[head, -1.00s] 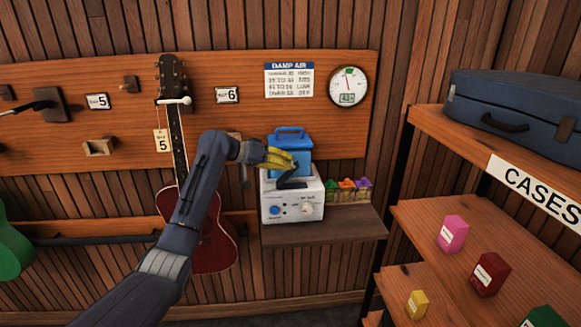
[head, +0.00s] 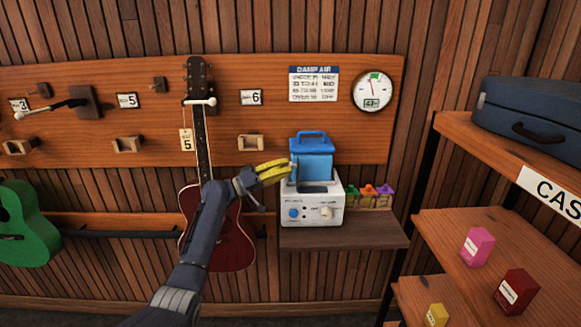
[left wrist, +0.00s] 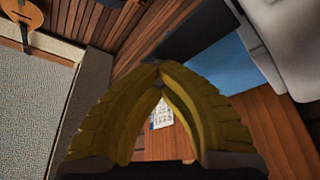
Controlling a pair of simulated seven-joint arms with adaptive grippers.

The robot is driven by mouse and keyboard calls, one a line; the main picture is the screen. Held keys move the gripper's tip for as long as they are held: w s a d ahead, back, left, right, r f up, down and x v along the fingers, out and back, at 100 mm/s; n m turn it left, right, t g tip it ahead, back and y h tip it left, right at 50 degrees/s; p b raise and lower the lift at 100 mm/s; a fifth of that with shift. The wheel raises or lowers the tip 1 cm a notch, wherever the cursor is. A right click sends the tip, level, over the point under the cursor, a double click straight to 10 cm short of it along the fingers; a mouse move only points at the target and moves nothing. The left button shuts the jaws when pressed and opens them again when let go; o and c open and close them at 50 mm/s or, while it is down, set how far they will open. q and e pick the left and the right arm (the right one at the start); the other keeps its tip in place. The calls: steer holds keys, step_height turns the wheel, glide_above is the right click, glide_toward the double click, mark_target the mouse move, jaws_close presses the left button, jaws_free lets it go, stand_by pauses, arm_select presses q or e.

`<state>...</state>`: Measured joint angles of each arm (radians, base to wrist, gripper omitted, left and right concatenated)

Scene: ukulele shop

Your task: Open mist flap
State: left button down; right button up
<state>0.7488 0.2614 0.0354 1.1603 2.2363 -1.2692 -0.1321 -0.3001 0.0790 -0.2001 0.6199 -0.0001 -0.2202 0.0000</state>
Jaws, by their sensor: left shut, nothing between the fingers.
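The mist machine has a white body (head: 329,217) with a blue knob and a pale dial, and a blue tank (head: 312,165) with a handle on top. A dark piece (head: 313,187), which may be the mist flap, shows at the top of the body in front of the tank. I cannot tell its angle. My left gripper (head: 290,168) has yellow fingers, shut and empty, at the tank's left side. Any contact is unclear. In the left wrist view the fingertips (left wrist: 160,66) meet, with a blue surface (left wrist: 226,75) beyond. My right gripper is out of view.
The machine stands on a small wooden shelf (head: 375,235), with coloured bottles (head: 367,195) at its right. A red ukulele (head: 235,240) hangs behind my left arm. The case shelf (head: 460,226) stands at the right.

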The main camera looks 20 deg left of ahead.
arm_select(q)
steer(key=shift+a+r+t, duration=0.2)
steer(key=shift+a+t, duration=0.1)
steer(key=shift+a, duration=0.1)
steer(key=c, duration=1.5)
jaws_free()
steer(key=shift+d+f, duration=0.1)
steer(key=shift+f, duration=0.1)
steer(key=shift+s+f, duration=0.1)
steer(key=v, duration=1.2)
steer(key=shift+c, duration=0.3)
